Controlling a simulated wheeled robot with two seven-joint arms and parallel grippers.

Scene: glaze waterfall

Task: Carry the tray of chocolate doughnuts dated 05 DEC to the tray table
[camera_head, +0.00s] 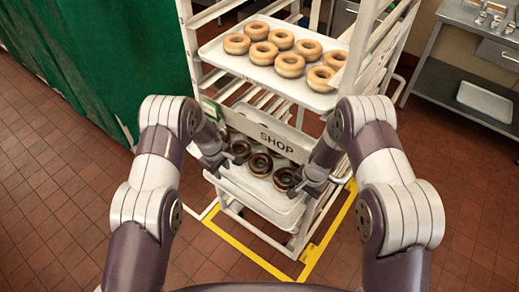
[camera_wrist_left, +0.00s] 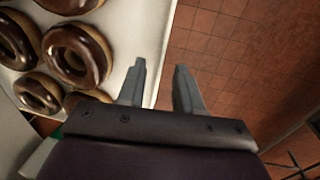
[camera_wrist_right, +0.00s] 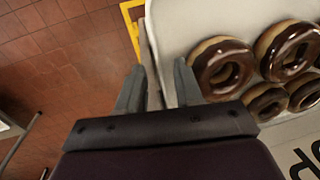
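A white tray (camera_head: 262,194) of chocolate-glazed doughnuts (camera_head: 260,163) sits in the rack, below a tray of plain-looking doughnuts. No 05 DEC date is readable. My left gripper (camera_head: 217,166) is at the tray's left side; in the left wrist view its fingers (camera_wrist_left: 160,85) are apart, with the tray edge (camera_wrist_left: 150,45) between them. My right gripper (camera_head: 308,184) is at the right side; in the right wrist view its fingers (camera_wrist_right: 157,85) are apart on either side of the tray edge (camera_wrist_right: 165,40). Contact with the tray cannot be told. I cannot identify the tray table.
The white rack (camera_head: 190,45) stands inside yellow floor lines (camera_head: 250,255). A SHOP sign (camera_head: 272,138) crosses above the chocolate doughnuts. An upper tray (camera_head: 320,101) holds golden ring doughnuts. A green curtain (camera_head: 90,60) hangs left; a metal bench (camera_head: 450,75) stands right. Tiled floor between is clear.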

